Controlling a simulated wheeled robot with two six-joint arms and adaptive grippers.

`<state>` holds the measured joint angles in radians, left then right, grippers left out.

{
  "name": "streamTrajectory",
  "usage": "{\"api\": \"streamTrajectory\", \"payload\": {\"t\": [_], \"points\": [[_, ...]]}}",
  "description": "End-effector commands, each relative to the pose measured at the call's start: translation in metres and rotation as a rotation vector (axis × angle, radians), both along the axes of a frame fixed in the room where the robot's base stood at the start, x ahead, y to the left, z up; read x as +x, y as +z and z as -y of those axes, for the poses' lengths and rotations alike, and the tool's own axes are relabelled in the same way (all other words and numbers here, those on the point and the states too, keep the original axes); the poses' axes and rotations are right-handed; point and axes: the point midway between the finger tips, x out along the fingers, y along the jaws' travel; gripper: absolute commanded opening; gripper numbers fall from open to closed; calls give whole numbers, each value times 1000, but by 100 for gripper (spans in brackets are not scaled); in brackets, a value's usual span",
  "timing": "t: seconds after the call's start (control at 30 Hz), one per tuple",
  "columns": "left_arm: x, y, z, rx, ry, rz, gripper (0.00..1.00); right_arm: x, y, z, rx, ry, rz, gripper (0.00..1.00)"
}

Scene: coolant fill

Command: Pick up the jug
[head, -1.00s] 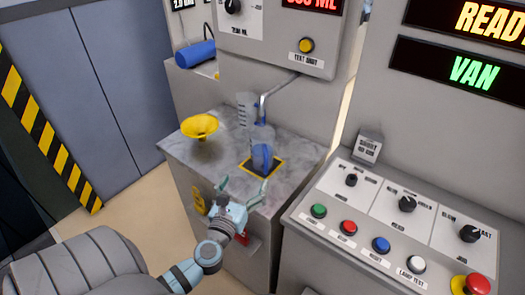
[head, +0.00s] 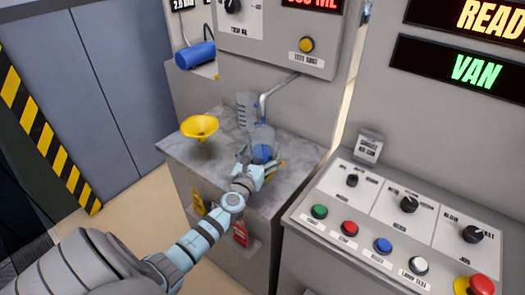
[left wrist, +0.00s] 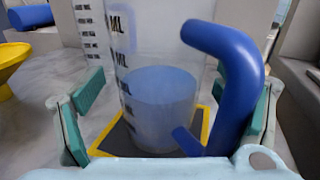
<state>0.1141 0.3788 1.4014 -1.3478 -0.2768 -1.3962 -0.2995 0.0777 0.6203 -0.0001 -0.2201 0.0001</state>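The clear jug (head: 263,134) holds blue liquid and stands upright on the grey counter, on a dark pad with a yellow border. In the left wrist view the jug (left wrist: 155,92) shows ML marks and its thick blue handle (left wrist: 240,75), which faces my gripper. My left gripper (head: 260,160) is open at the jug's handle side. Its two green-padded fingers stand apart, one on each side of the jug and handle in the left wrist view. I cannot tell whether the pads touch the jug. My right gripper is not in view.
A metal spout (head: 268,98) comes down at the jug's top. A clear graduated beaker (head: 245,108) stands behind it, and a yellow funnel (head: 200,127) is to the left. A button console (head: 390,225) stands to the right. The counter's front left is clear.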

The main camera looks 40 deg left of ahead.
Motion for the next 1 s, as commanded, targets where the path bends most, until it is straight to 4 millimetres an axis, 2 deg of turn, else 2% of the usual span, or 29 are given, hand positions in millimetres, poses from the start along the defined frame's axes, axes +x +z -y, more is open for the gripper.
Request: {"api": "streamTrajectory", "payload": {"t": [0.03,0.33,0.67,1.0], "points": [[0,0,0,0,0,0,74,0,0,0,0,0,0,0],[0,0,0,-1,0,0,26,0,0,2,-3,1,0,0],[0,4,0,-2,0,2,24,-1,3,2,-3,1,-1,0],[0,43,0,-2,0,2,24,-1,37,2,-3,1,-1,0]]}}
